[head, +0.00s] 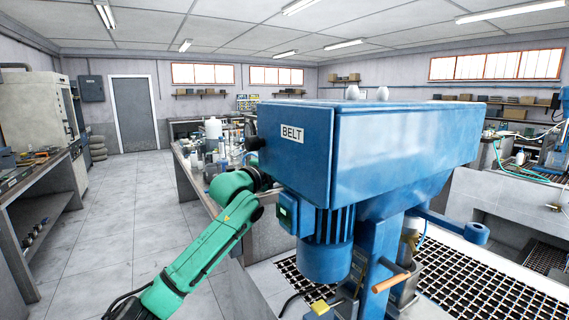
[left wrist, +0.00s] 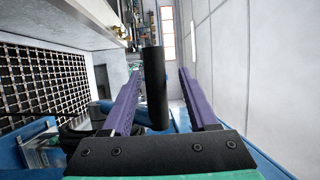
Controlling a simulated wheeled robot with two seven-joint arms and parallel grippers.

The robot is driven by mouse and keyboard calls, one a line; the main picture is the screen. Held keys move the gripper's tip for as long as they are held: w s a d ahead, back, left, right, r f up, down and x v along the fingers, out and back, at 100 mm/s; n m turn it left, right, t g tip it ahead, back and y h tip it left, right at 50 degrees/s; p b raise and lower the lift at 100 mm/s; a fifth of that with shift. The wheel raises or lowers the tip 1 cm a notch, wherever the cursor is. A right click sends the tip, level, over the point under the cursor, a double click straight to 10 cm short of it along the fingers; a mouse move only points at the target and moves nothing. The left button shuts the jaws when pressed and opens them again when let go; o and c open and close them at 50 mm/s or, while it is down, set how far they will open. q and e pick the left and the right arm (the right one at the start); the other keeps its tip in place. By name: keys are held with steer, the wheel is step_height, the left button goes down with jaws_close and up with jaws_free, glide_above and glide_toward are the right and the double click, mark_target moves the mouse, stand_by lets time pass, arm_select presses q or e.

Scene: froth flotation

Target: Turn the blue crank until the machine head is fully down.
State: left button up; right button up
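In the left wrist view a black cylindrical handle (left wrist: 155,88) stands between the two purple fingers of my left gripper (left wrist: 160,72). The fingers are open, with a gap visible beside the handle; no grip shows. A blue part (left wrist: 181,119) lies behind it, mostly hidden, and I cannot tell if it is the crank arm. In the head view the blue machine head (head: 400,140), labelled BELT, fills the middle. My green left arm reaches to its left side, and the fingers are hidden there. A short black knob (head: 253,143) sticks out at that side. My right gripper is not in view.
A motor (head: 326,255) hangs under the head. A blue lever (head: 475,233) and a wooden handle (head: 391,283) stick out below it. A bench with bottles (head: 212,130) stands behind; the tiled floor at left is clear.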

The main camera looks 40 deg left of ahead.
arm_select(q)
steer(key=shift+f, duration=0.15)
steer(key=shift+s+a+f+b, duration=0.1)
steer(key=shift+s+f+b, duration=0.15)
steer(key=shift+b, duration=0.1)
steer(key=s+d+b, duration=0.1)
steer(key=s+b, duration=0.7)
steer(key=s, duration=0.6)
steer(key=shift+d+f, duration=0.25)
steer(key=shift+d, duration=0.1)
